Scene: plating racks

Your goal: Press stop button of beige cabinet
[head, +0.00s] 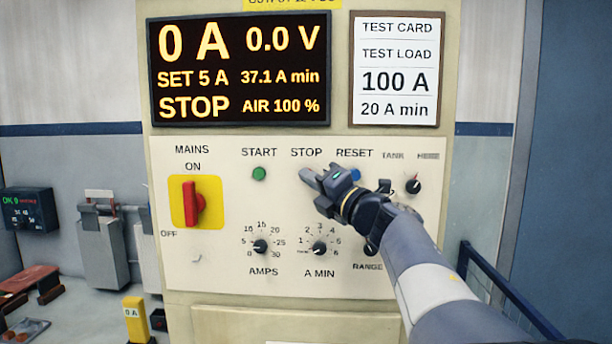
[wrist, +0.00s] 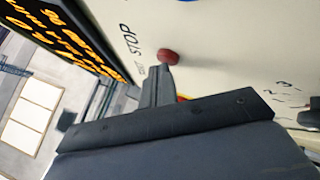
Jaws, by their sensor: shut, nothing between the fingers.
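The beige cabinet (head: 230,275) faces me with a white control panel. The display (head: 240,68) reads 0 A, 0.0 V, SET 5 A and STOP. In the wrist view the red stop button (wrist: 168,57) sits beside the STOP label, just past my fingertips. In the head view my gripper hides the stop button under the STOP label. My gripper (head: 308,174) is shut and empty, its tips at the button's place; it also shows in the wrist view (wrist: 158,72). Whether the tips touch the button I cannot tell.
The green start button (head: 259,173) is left of my gripper, and the blue reset button (head: 354,174) is close on its right. A red mains switch (head: 193,203) and the AMPS knob (head: 260,246) are on the panel. A dark blue rail (head: 510,295) stands at the right.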

